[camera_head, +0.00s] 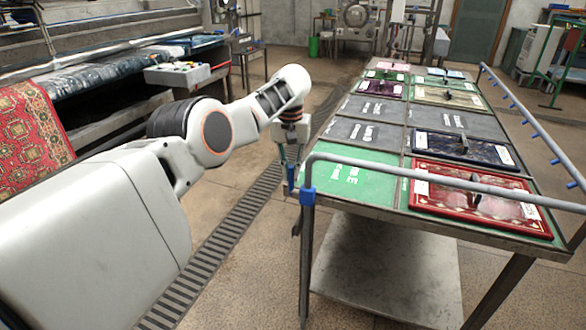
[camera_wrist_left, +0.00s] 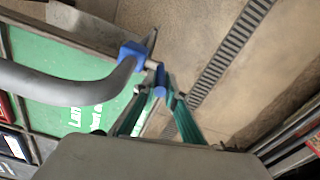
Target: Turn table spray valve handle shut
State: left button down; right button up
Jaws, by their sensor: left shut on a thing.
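The spray valve (camera_head: 307,196) is a blue fitting on the grey spray pipe at the near left corner of the table. In the left wrist view the blue valve body (camera_wrist_left: 132,55) sits on the pipe's end, and its blue handle (camera_wrist_left: 160,78) lies between my green fingertips. My left gripper (camera_head: 290,176) reaches down beside the corner, just left of the valve, and is shut on the handle; it also shows in the left wrist view (camera_wrist_left: 156,94). In the head view the handle is largely hidden by the fingers. My right gripper is not in view.
The long table (camera_head: 355,200) carries green and grey panels and several small rug pieces, including a red one (camera_head: 480,205). The grey spray pipe (camera_head: 440,178) runs across its near end. A floor drain grate (camera_head: 225,240) runs left of the table, with clear floor around it.

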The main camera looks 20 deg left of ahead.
pick_arm(q)
jog(key=shift+s+d+f+g, duration=0.1)
jog(key=shift+s+f+g, duration=0.2)
jog(key=shift+f, duration=0.4)
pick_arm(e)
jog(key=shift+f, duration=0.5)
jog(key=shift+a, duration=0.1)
pick_arm(q)
jog(key=c, duration=2.1)
grip_release()
jog(key=shift+w+r, duration=0.1)
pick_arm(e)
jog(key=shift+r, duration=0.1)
pick_arm(q)
jog(key=shift+w+r, duration=0.1)
jog(key=shift+r, duration=0.15)
notch_tip(320, 180, up, 6)
jog(key=shift+f, duration=0.1)
jog(key=shift+r, duration=0.7)
